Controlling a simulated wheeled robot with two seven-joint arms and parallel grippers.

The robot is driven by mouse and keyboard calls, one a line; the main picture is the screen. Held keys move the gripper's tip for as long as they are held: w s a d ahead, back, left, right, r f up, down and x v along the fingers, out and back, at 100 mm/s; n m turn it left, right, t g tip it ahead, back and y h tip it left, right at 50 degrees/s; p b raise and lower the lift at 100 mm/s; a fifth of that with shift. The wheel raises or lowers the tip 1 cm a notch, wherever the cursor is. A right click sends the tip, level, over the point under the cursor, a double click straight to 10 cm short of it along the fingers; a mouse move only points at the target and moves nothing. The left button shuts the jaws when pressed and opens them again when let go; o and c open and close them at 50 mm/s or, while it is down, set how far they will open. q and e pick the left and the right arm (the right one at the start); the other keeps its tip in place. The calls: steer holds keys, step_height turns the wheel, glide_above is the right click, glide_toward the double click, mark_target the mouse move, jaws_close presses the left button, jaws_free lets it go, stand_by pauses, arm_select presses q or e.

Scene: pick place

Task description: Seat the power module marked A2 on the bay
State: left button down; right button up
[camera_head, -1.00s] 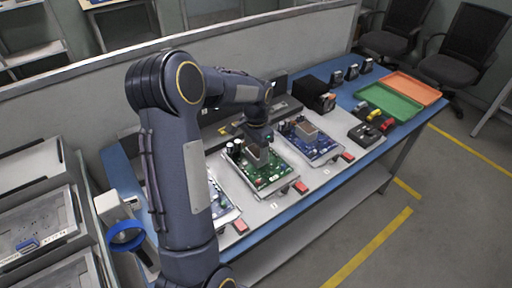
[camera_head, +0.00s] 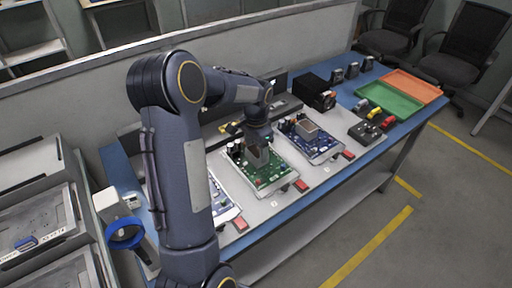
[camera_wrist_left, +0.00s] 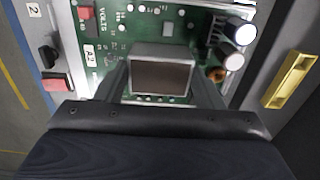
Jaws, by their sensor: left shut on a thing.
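The power module (camera_wrist_left: 160,75) is a grey block with a dark brownish face. My left gripper (camera_head: 257,152) is shut on it, with a finger on each side in the left wrist view. The module is over the green circuit board (camera_head: 270,178), the middle one of three on the bench. A white A2 label (camera_wrist_left: 91,55) is printed on that board beside the module. I cannot tell whether the module touches the board, as the gripper hides its underside. My right gripper is not in view.
A blue board (camera_head: 312,141) with a block on it lies to the right, and another board (camera_head: 221,200) is partly behind my arm. Red switches (camera_head: 301,185) line the front edge. Green (camera_head: 389,100) and orange (camera_head: 412,85) trays stand at the far right.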

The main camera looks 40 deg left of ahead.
arm_select(q)
steer(key=shift+r, duration=0.1)
steer(key=shift+c, duration=1.4)
jaws_free()
steer(key=c, duration=0.4)
steer(key=shift+r+p, duration=2.8)
steer(key=shift+r, duration=0.7)
steer(key=shift+f, duration=0.1)
